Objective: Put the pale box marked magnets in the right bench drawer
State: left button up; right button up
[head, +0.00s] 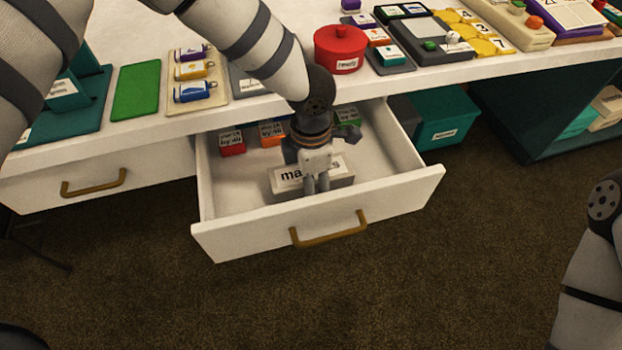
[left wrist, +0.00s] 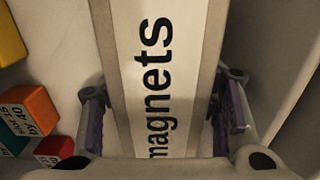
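The pale box marked magnets (head: 342,180) is inside the open right bench drawer (head: 232,241), near its front wall, label up. It looks low, at or just above the drawer floor; I cannot tell which. My left gripper (head: 317,186) reaches down over its middle and hides part of the label. In the left wrist view the box (left wrist: 155,60) runs between the fingers of my left gripper (left wrist: 163,112), which lie close against its two long sides. My right gripper is out of view; only part of my right arm shows at the right edge.
The left drawer (head: 95,175) is shut. The bench top (head: 135,48) holds a red pot (head: 340,48) and several trays. Floor in front is clear.

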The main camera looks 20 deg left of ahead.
pick_arm(q)
notch_tip(320, 180, up, 12)
jog(key=shift+r+p, duration=0.2)
jog(key=shift+p, duration=0.55)
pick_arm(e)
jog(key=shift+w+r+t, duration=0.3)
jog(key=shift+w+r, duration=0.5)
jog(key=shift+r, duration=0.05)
